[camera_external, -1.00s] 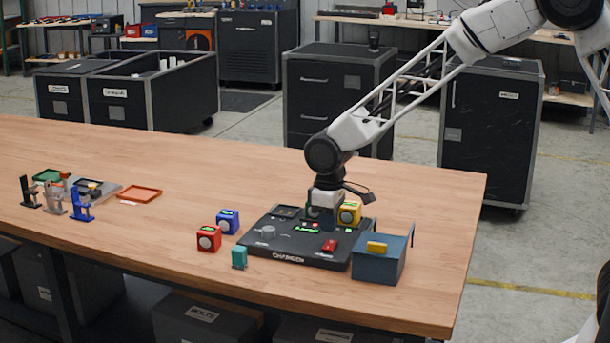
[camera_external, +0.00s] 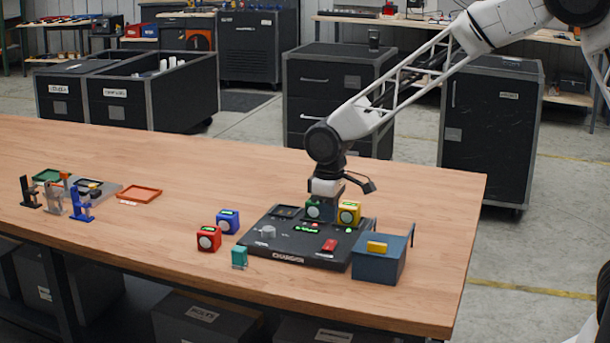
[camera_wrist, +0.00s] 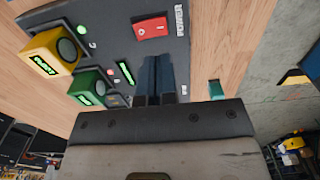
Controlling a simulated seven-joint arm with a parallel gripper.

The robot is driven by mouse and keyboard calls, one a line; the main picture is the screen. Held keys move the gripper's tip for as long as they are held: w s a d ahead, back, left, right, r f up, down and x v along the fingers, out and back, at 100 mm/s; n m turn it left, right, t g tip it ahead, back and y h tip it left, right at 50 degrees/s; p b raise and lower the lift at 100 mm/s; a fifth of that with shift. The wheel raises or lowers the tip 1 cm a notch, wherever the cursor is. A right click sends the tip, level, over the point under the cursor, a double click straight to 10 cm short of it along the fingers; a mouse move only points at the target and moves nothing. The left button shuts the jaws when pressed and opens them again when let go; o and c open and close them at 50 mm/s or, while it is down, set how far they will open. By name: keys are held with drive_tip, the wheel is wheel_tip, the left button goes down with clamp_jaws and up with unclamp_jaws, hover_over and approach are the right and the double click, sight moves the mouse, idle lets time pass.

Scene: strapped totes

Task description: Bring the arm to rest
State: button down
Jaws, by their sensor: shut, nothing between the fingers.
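My gripper (camera_external: 327,208) is above the back middle of the black charger station (camera_external: 290,256), its fingers shut and empty. In the wrist view the shut fingers (camera_wrist: 155,75) point over the station's dark top. A green cube (camera_wrist: 90,87) and a yellow cube (camera_wrist: 52,52) sit on the station beside the fingers, both with lit green displays. The yellow cube also shows in the external view (camera_external: 349,213); the green cube (camera_external: 314,208) is partly hidden by my gripper there. A red switch (camera_external: 330,246) sits at the station's right side.
A red cube (camera_external: 208,238), a blue cube (camera_external: 228,221) and a teal block (camera_external: 239,257) stand left of the station. A blue-grey box (camera_external: 378,266) with a yellow piece on top stands right. Stands and trays lie far left. The back middle table (camera_external: 215,170) is clear.

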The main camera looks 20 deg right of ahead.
drive_tip(key=s+d+r+m, duration=0.15)
drive_tip(key=d+r, duration=0.25)
drive_tip(key=d, duration=0.5)
drive_tip(key=s+d+r+m+t, duration=0.15)
drive_tip(key=d+r, duration=0.25)
drive_tip(key=d, duration=0.5)
drive_tip(key=s+d+r+m, duration=0.1)
drive_tip(key=s+d+r, duration=0.1)
drive_tip(key=d+r, duration=0.5)
drive_tip(key=s+d+m+t, duration=0.1)
drive_tip(key=s+d+m, duration=0.4)
drive_tip(key=s+d, duration=1.6)
drive_tip(key=shift+d+f, duration=0.2)
drive_tip(key=shift+d, duration=0.25)
